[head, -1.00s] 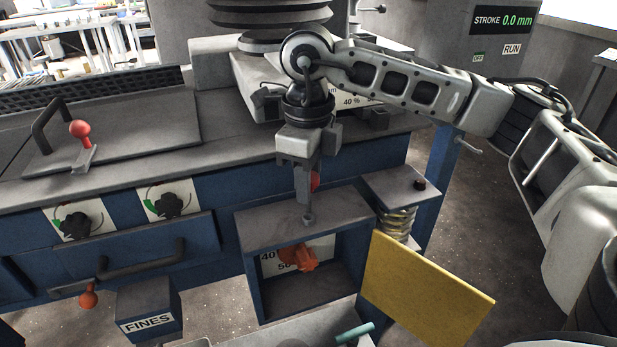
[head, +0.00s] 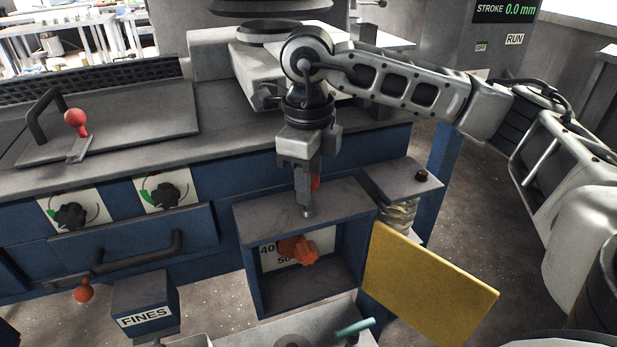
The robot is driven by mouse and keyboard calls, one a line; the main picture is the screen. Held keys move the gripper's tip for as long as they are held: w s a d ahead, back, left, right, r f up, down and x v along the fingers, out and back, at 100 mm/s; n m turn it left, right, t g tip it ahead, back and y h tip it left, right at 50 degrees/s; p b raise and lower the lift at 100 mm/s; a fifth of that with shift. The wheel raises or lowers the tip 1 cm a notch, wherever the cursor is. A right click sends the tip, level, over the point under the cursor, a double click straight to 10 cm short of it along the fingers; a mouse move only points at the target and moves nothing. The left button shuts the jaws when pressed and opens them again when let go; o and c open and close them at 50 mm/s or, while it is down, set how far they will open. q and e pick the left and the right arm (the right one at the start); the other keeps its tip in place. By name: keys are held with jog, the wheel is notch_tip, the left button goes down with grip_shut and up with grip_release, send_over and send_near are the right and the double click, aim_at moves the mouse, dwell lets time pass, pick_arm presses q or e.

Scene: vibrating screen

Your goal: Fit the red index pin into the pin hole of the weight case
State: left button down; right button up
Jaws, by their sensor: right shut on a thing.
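My right gripper (head: 307,200) points down from its arm, just over the top plate of an open-fronted blue case (head: 245,262), which I take to be the weight case. It is shut on the red index pin (head: 315,182); only a small red part shows beside the fingers. The pin's lower end and the pin hole are hidden or too small to make out, so I cannot tell whether the pin is in the hole. Inside the case are a scale plate marked 40 and 50 and an orange star knob (head: 304,251). My left gripper is not in view.
A yellow door (head: 425,290) stands open at the case's right. A spring post with a grey plate (head: 402,180) is close to its right. A FINES box (head: 145,300) stands at lower left. A teal rod (head: 355,327) lies at the bottom over a grey tray.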

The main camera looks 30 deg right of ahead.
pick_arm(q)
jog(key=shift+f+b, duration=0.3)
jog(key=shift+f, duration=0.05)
pick_arm(e)
jog(key=shift+f, duration=0.35)
jog(key=o, duration=1)
jog(key=shift+r, duration=0.5)
pick_arm(q)
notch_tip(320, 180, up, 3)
jog(key=p, duration=0.4)
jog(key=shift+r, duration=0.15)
pick_arm(e)
notch_tip(320, 180, up, 15)
jog(key=shift+r, duration=0.1)
